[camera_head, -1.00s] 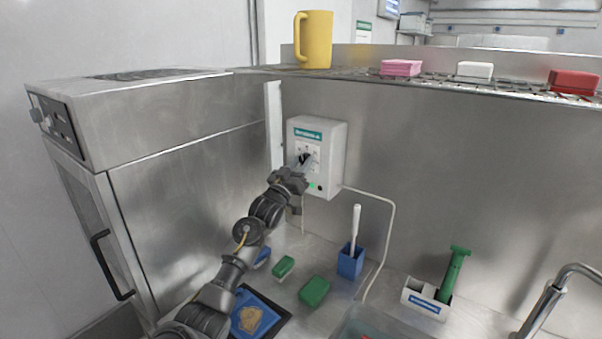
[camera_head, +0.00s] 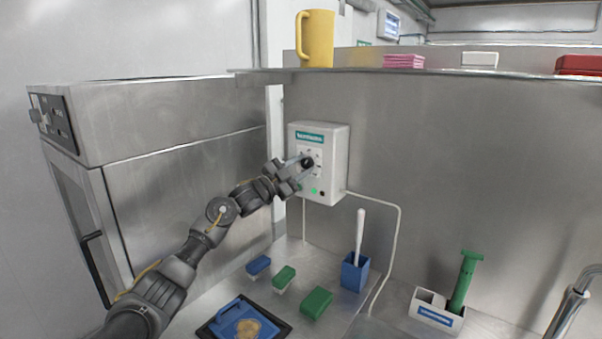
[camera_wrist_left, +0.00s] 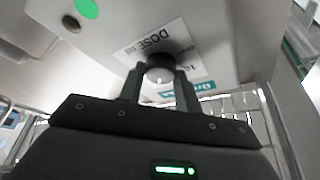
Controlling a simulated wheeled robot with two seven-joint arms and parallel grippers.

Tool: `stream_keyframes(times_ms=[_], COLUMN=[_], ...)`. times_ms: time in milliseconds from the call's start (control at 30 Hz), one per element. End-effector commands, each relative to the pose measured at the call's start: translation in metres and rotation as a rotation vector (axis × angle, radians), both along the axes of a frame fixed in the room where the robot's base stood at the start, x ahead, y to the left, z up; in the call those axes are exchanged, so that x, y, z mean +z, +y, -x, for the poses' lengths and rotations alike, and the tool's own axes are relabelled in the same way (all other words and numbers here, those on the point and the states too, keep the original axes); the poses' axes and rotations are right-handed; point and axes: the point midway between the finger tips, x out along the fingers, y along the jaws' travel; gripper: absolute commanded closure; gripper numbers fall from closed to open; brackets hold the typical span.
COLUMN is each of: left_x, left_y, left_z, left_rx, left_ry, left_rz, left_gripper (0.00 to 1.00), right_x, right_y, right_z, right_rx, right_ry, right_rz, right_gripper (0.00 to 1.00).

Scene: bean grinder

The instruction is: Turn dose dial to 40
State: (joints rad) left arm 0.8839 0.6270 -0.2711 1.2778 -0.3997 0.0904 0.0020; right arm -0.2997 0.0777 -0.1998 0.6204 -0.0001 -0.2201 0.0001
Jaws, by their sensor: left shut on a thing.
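A white box (camera_head: 334,158) with a teal label is mounted on the metal wall in the head view. Its black dose dial (camera_head: 308,162) sits on a white label plate. My left gripper (camera_head: 300,166) reaches in from the left and is shut on the dial. In the left wrist view, the fingers of the left gripper (camera_wrist_left: 159,82) stand on either side of the round dial (camera_wrist_left: 158,62). The plate there reads "DOSE", upside down. The dial's setting cannot be read. A green button (camera_head: 314,190) is below the dial. My right gripper is not in view.
A shelf above holds a yellow mug (camera_head: 317,38) and pink pads (camera_head: 403,61). Below are a blue holder (camera_head: 354,272) with a white-handled tool, a green block (camera_head: 316,302) and a white caddy (camera_head: 437,309). A metal cabinet (camera_head: 185,190) stands at left. A cable (camera_head: 398,235) runs down from the box.

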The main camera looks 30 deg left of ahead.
Motion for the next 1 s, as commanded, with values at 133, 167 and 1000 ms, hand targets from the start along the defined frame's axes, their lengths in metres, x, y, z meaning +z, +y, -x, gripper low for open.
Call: stream_keyframes(times_ms=[133, 167, 1000], left_x=[0.000, 0.000, 0.007], left_y=[0.002, 0.002, 0.002], left_z=[0.000, 0.000, 0.000], left_rx=[0.002, 0.001, -0.002], left_ry=[-0.018, -0.021, -0.126], left_rz=[-0.141, -0.168, -0.922], left_gripper=[0.89, 0.89, 0.89], right_x=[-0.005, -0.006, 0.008], right_y=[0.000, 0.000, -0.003], right_z=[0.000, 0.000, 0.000], right_rx=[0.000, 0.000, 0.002], right_ry=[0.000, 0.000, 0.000], right_rz=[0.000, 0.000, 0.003], right_gripper=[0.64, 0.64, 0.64])
